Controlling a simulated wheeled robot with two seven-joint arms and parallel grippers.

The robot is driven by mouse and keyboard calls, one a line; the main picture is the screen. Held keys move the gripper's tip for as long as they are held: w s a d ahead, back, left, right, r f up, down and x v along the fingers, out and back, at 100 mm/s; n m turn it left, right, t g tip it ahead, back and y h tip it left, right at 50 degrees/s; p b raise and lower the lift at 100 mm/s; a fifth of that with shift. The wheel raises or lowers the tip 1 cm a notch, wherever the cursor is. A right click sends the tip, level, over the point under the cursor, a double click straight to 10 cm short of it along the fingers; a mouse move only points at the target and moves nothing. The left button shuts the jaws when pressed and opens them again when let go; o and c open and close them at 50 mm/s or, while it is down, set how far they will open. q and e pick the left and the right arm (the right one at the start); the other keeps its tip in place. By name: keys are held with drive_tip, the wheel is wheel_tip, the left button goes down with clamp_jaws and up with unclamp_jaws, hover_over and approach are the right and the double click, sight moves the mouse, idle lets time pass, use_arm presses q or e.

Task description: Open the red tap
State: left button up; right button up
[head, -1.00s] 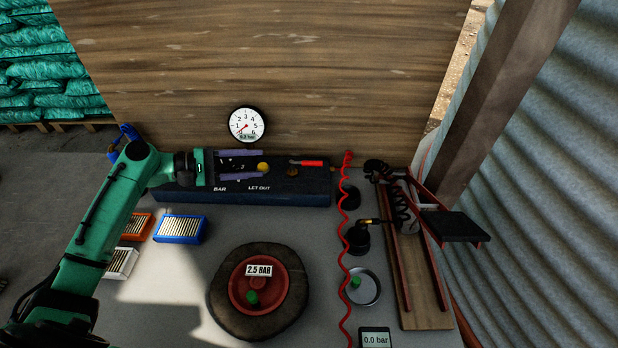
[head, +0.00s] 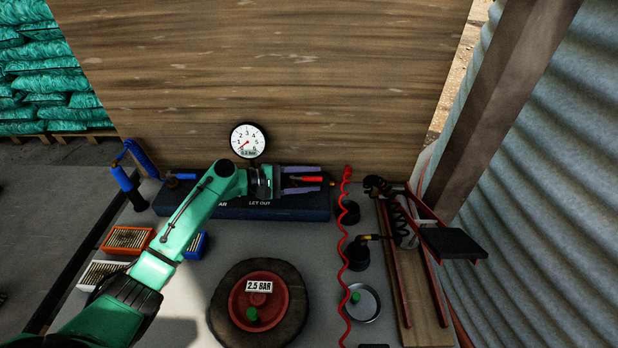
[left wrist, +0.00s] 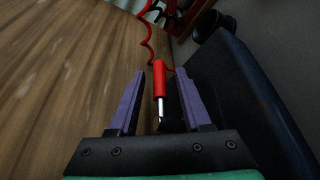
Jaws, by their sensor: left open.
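The red tap's lever (head: 312,179) is at the right end of the dark blue panel (head: 240,212), pointing to the right. My left gripper (head: 320,178) is at the lever, with its two purple fingers apart, one on each side of it. In the left wrist view the red lever (left wrist: 159,78) with its metal stem lies between the open fingers (left wrist: 160,74), with a gap visible on both sides. The tap's body is partly hidden by the gripper. My right gripper is not in view.
A round gauge (head: 249,140) stands behind the panel near my wrist. A coiled red hose (head: 345,260) hangs just right of the lever. A blue lever (head: 182,177) is at the panel's left end. A wheel (head: 222,300) marked 2.5 BAR lies in front.

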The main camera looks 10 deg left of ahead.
use_arm(q)
drive_tip(key=shift+c, duration=0.2)
clamp_jaws()
idle(1.1)
